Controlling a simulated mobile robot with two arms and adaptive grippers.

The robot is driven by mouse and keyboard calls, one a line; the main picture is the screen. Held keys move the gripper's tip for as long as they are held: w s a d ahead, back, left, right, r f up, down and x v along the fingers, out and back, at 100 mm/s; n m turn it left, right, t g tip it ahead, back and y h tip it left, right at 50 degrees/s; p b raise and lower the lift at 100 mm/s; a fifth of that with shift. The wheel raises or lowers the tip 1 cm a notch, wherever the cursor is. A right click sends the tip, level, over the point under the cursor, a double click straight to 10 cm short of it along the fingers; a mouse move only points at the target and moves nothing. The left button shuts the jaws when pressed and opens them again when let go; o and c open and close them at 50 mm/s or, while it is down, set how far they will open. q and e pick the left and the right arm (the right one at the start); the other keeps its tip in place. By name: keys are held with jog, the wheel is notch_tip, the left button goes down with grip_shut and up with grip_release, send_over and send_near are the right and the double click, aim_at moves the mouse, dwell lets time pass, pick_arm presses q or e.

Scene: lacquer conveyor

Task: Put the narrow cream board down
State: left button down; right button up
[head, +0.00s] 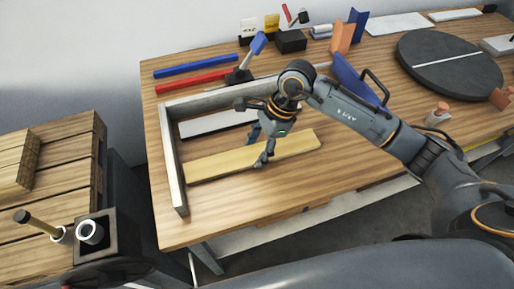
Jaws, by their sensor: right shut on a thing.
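The narrow cream board (298,147) lies level, its length running left to right, at the front of the L-shaped grey fence on the wooden table. My right gripper (259,148) reaches down onto its middle and is shut on it across its width, one finger at the far side and one at the near side. I cannot tell whether the board touches the table or hangs just above it. The board's left end is near the fence's side rail. My left gripper is out of view.
The grey fence (174,165) borders the left and back. A white board (208,123) lies behind the cream one. Red (193,82) and blue (197,66) bars lie beyond the fence. A dark turntable (450,72) stands at right. Bare table shows in front.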

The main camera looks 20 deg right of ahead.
jog(key=shift+f+b, duration=0.2)
jog(key=shift+b, duration=0.1)
jog(key=o, duration=1.2)
jog(key=shift+r, duration=0.1)
jog(key=shift+o, duration=0.7)
jog(key=shift+r+p, duration=0.15)
jog(key=shift+p, duration=0.15)
jog(key=b+v, duration=0.1)
jog(key=v, duration=1.1)
jog(key=shift+b, duration=0.3)
